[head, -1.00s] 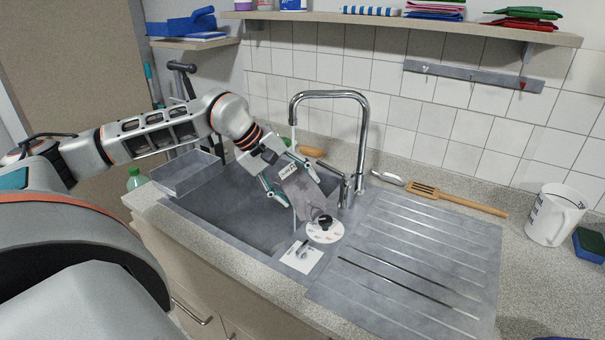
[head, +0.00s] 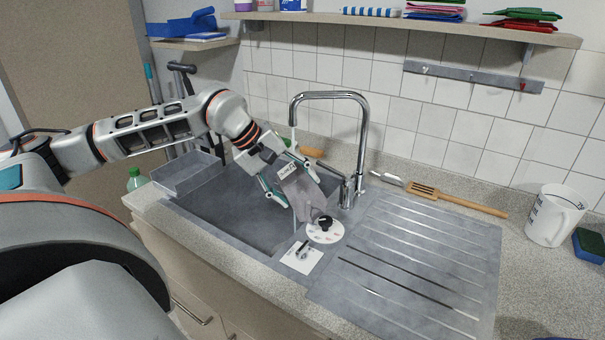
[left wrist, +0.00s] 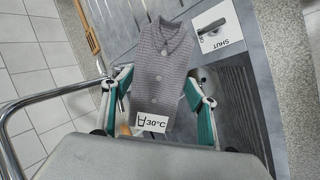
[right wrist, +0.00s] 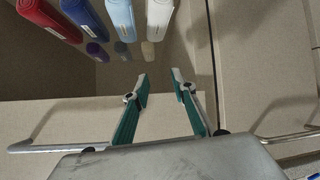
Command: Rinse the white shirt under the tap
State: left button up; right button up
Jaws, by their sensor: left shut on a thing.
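The shirt (head: 302,197), which looks grey, hangs from my left gripper (head: 298,190) over the sink's right side, below the tap's spout. In the left wrist view the shirt (left wrist: 163,55) shows its collar, buttons and a 30°C label between the fingers of the left gripper (left wrist: 165,85). The tap (head: 361,130) arches over the sink (head: 225,205); a thin pale stream seems to fall from its spout near the shirt. My right gripper (right wrist: 160,80) is open and empty, away from the sink.
A black-knobbed dial (head: 324,230) and a lever card (head: 302,257) lie at the sink's front right. The ribbed drainboard (head: 415,262) is clear. Rolled cloths (right wrist: 100,15) show in the right wrist view.

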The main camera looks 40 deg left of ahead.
pick_arm(q)
jog(key=shift+s+d+r, duration=0.5)
jog(key=shift+s+r, duration=0.2)
jog(key=shift+r, duration=0.05)
jog(key=shift+s+d+r, duration=0.5)
jog(key=shift+s+r, duration=0.15)
jog(key=shift+r, duration=0.05)
